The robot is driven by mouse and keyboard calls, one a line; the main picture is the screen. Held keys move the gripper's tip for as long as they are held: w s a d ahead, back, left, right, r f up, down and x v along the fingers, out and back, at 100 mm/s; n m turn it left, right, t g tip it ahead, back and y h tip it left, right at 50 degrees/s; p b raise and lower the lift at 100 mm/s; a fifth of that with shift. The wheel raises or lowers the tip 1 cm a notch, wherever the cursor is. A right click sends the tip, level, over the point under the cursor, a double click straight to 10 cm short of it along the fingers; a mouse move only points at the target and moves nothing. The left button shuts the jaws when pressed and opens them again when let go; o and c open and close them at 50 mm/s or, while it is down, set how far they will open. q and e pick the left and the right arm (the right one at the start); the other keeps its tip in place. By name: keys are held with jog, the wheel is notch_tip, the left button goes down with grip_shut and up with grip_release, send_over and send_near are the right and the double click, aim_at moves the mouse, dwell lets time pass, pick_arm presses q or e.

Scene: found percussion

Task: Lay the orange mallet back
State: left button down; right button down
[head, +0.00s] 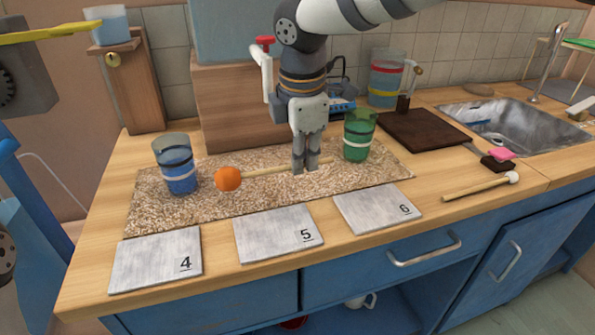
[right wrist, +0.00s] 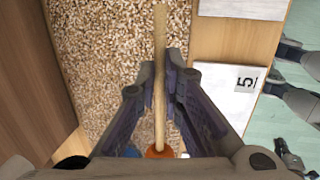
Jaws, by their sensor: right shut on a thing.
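The orange mallet has a round orange head (head: 228,179) and a thin pale wooden stick (head: 262,171). My right gripper (head: 306,168) is shut on the stick, low over the speckled mat (head: 225,205). The head points left in the head view, close to the blue-water glass (head: 178,178). In the right wrist view the stick (right wrist: 160,60) runs between the two fingers (right wrist: 160,100), and part of the orange head (right wrist: 158,153) shows at the bottom. I cannot tell whether the mallet touches the mat. My left gripper is not in view.
A green glass (head: 358,140) stands on the mat just right of my right gripper. Cards 4 (head: 155,262), 5 (head: 275,235) and 6 (head: 375,208) lie along the front. A white-headed mallet (head: 480,187) lies at the right, before the sink (head: 510,128).

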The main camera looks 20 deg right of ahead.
jog(key=shift+w+f, duration=0.3)
jog(key=x, duration=0.3)
jog(key=shift+s+f, duration=0.1)
jog(key=shift+f, duration=0.1)
jog(key=c, duration=1.7)
grip_release()
jog(key=shift+f, duration=0.15)
jog(key=v, duration=1.2)
jog(key=shift+r, duration=0.25)
